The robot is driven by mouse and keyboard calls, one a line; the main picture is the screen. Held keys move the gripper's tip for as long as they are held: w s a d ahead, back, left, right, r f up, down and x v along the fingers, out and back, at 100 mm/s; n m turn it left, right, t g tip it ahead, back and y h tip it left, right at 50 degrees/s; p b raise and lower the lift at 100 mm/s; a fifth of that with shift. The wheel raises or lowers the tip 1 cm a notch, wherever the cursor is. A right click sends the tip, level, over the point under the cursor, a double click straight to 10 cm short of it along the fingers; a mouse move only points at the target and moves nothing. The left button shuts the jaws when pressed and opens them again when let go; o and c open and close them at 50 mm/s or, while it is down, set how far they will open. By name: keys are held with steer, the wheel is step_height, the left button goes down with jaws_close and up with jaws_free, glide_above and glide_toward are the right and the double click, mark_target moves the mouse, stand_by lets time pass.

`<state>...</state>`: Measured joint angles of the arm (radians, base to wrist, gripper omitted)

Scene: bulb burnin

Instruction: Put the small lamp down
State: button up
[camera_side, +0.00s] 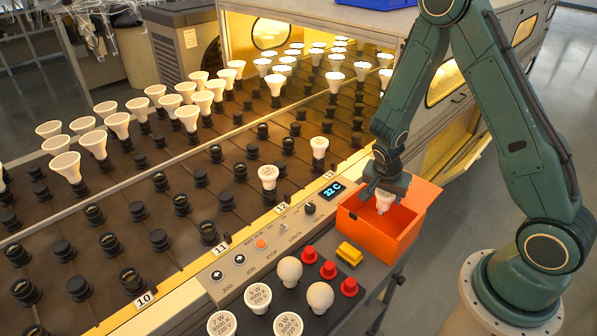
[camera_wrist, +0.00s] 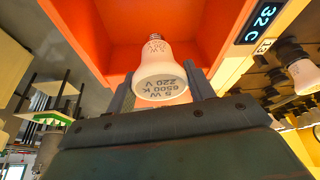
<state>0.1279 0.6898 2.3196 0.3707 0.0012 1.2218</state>
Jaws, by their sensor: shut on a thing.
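The small lamp (camera_side: 384,203) is white, and its face in the wrist view (camera_wrist: 160,82) is printed with what reads as 5 W, 6500 K, 220 V. My gripper (camera_side: 385,188) is shut on it, with one finger on each side in the wrist view (camera_wrist: 160,95). The lamp's face is towards my wrist and its narrower end points away, into the orange box (camera_side: 405,238). The lamp is at the open top of the box; the box also fills the upper wrist view (camera_wrist: 85,30). I cannot tell whether the lamp touches the box floor.
Left of the box are a control panel with a 32 C display (camera_side: 333,189), a yellow block (camera_side: 349,253), red caps (camera_side: 328,269) and several white lamps (camera_side: 320,296). A rack with rows of black sockets (camera_side: 181,204) and many lamps runs into a lit chamber.

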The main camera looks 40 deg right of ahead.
mark_target(381, 212)
steer(key=shift+f, duration=1.75)
steer(key=shift+f, duration=0.1)
steer(key=shift+f, duration=1.8)
steer(key=shift+f, duration=0.1)
steer(key=o, duration=1)
steer(key=shift+v, duration=6.15)
